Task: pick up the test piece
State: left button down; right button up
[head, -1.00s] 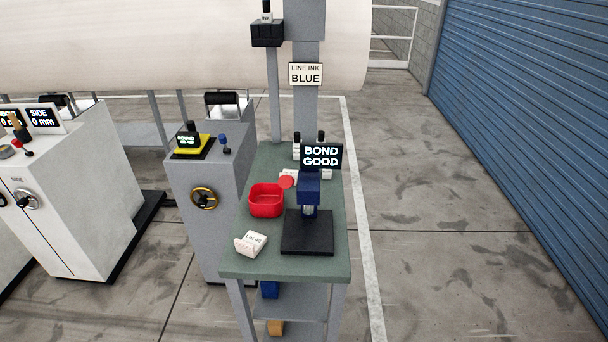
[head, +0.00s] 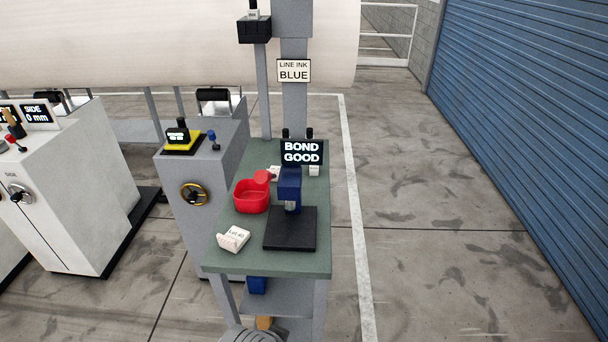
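A bench tester with a black base (head: 290,238) and a blue head (head: 289,188) stands on the green-topped table (head: 223,262). Its screen (head: 302,152) reads "BOND GOOD". A small pale part shows under the blue head; I cannot tell whether it is the test piece. A white block with a printed label (head: 233,238) lies at the table's front left. A red open bin (head: 250,197) sits behind it, with a red round piece (head: 262,177) at its back right. Neither gripper's fingers are in view. A grey ribbed part, probably mine, shows at the bottom edge.
A post with a "LINE INK BLUE" sign (head: 293,71) rises behind. The floor right of the table is clear up to a blue shutter (head: 530,120).

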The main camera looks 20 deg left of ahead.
aim_at(277, 171)
jog(key=i+l+z, duration=0.35)
jog(key=l, duration=0.15)
jog(key=i+l+z, duration=0.35)
jog(key=l, duration=0.15)
jog(key=i+l+u, duration=0.1)
jog(key=i+u, duration=0.25)
jog(key=i+l+u, duration=0.15)
jog(key=u, duration=0.2)
jog(key=i+l+u, duration=0.3)
jog(key=i+u, duration=0.15)
jog(key=u, duration=0.25)
jog(key=i+u, duration=0.15)
jog(key=u, duration=0.25)
jog(key=i+l+u, duration=0.15)
jog(key=u, duration=0.3)
jog(key=i+l+u, duration=0.15)
jog(key=u, duration=0.25)
jog(key=i+l+u, duration=0.15)
jog(key=u, duration=0.3)
jog(key=i+l+u, duration=0.15)
jog(key=u, duration=0.25)
jog(key=i+l+u, duration=0.1)
jog(key=l+u, duration=0.2)
jog(key=u, duration=0.15)
